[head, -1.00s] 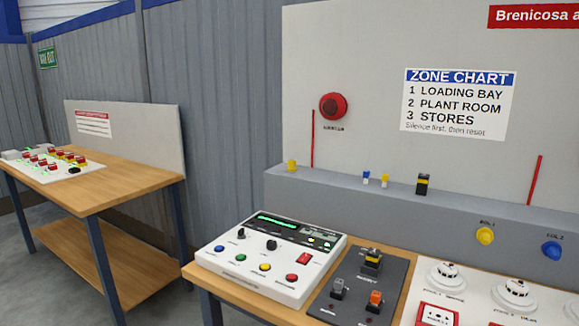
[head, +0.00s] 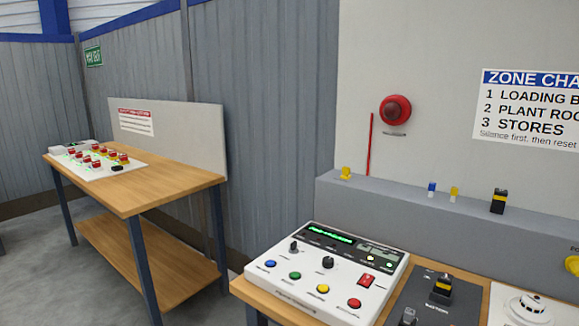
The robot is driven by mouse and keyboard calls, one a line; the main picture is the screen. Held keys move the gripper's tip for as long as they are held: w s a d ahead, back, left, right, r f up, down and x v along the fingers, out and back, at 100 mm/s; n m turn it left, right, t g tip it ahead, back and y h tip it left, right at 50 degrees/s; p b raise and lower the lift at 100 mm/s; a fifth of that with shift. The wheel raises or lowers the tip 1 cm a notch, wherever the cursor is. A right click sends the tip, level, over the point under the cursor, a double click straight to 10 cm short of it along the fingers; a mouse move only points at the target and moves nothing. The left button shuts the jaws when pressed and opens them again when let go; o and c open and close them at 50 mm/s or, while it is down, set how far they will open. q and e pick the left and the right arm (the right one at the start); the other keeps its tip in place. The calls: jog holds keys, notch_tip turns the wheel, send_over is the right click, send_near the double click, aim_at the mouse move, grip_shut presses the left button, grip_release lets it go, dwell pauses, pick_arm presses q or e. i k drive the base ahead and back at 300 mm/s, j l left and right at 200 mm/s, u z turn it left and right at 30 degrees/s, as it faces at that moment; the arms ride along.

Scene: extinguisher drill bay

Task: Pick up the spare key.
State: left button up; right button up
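No thing in view is clearly marked as the spare key. A small yellow piece (head: 345,173) stands at the left end of the grey ledge (head: 400,207); it is too small to tell whether it is a key. Further right on the ledge stand a small blue-and-white piece (head: 432,188) and a small yellow-and-white piece (head: 454,193). A black block with a yellow band (head: 499,201) stands to their right. Neither of my grippers is in view.
A white control panel (head: 385,290) with coloured buttons sits on the near bench, beside a dark switch plate (head: 410,290). A red rod (head: 370,145) rises behind the ledge. A second wooden table (head: 170,187) stands at left, with grey floor (head: 60,285) around it.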

aim_at(346, 171)
jog(key=i+j+u, duration=0.3)
jog(key=u, duration=0.15)
jog(key=i+j+u, duration=0.15)
jog(key=i+u, duration=0.3)
jog(key=i+j+u, duration=0.1)
jog(key=i+u, duration=0.2)
jog(key=u, duration=0.15)
jog(key=i+z, duration=0.15)
jog(key=i, duration=0.3)
jog(key=i+j+z, duration=0.15)
jog(key=i, duration=0.25)
jog(key=i+z, duration=0.2)
jog(key=z, duration=0.3)
jog(key=i+z, duration=0.2)
jog(key=z, duration=0.3)
jog(key=i+j+z, duration=0.15)
jog(key=z, duration=0.35)
jog(key=i+j+z, duration=0.2)
jog(key=z, duration=0.3)
